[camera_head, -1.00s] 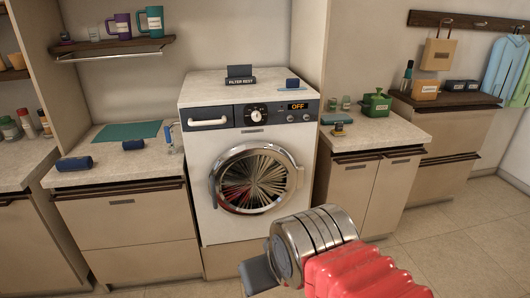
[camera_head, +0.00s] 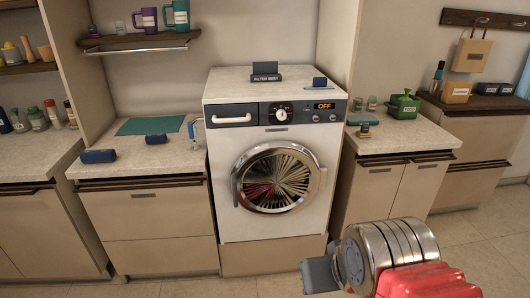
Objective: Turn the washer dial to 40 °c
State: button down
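The white washer (camera_head: 230,190) stands in the middle between two counters. The orange display (camera_head: 324,106) reads "OFF". The round door (camera_head: 278,176) is closed, with items behind the glass. My gripper (camera_head: 318,276) is at the lower right, a grey tip on a metal wrist with a red arm. It is low in front of the washer, apart from it. I cannot tell whether it is open.
The washer top holds a "FILTER NEST" stand (camera_head: 266,74) and a small blue item (camera_head: 320,83). The left counter (camera_head: 110,165) holds blue rolls and a teal mat (camera_head: 151,126). The right counter (camera_head: 400,140) holds a green container (camera_head: 404,104). Floor shows at the lower right.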

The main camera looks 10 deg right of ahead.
aim_at(280, 114)
jog(key=u, duration=0.05)
jog(key=i, duration=1)
jog(key=z, duration=0.05)
